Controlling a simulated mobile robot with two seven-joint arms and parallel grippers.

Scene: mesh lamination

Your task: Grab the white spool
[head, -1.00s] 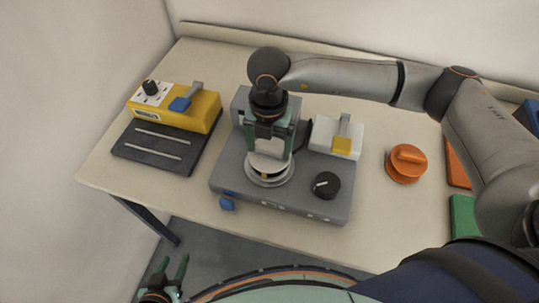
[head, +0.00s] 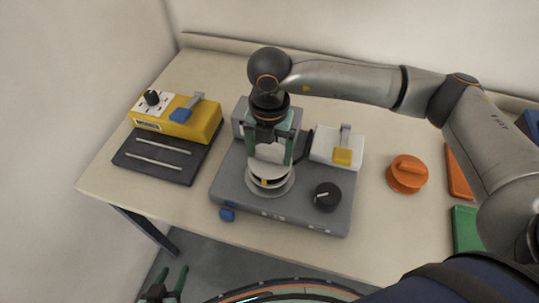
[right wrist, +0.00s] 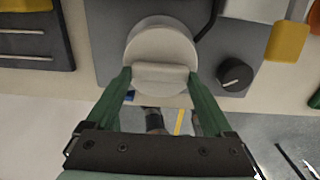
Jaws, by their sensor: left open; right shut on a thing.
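The white spool (right wrist: 162,50) is a round white disc with a raised bar across it. In the head view the white spool (head: 269,172) sits on a round mount on the grey machine (head: 325,219), partly hidden by my right gripper. My right gripper (head: 270,160) points down over it. In the right wrist view its green fingers (right wrist: 160,75) are shut on the two ends of the raised bar. My left gripper (head: 172,280) is open and empty at the bottom left, below the table's front edge.
A yellow box with a black knob (head: 177,117) stands on a dark slotted base at left. The table front left is clear.

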